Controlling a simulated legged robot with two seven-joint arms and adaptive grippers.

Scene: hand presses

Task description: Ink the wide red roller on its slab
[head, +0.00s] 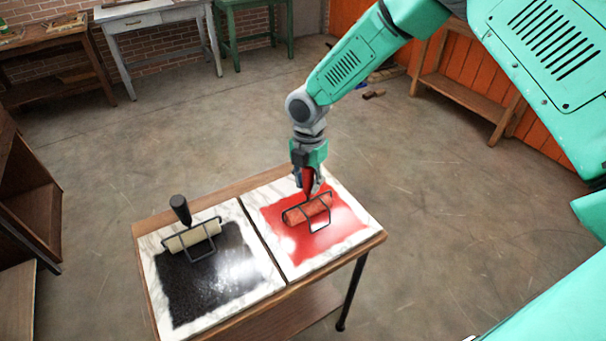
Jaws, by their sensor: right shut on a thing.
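The wide red roller (310,209) is on the red-inked marble slab (278,252) on the right half of the small table. Its roller lies over the red ink patch, with its wire frame around it and its red handle standing up. My right gripper (308,180) is shut on that red handle from above. Whether the roller presses on the ink or hovers just over it is hard to tell. My left gripper is not in view.
A white roller with a black handle (192,234) rests on the black-inked slab (180,325) to the left. The wooden table (382,236) has little bare rim. Open floor surrounds it; workbenches stand along the far wall and a shelf at left.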

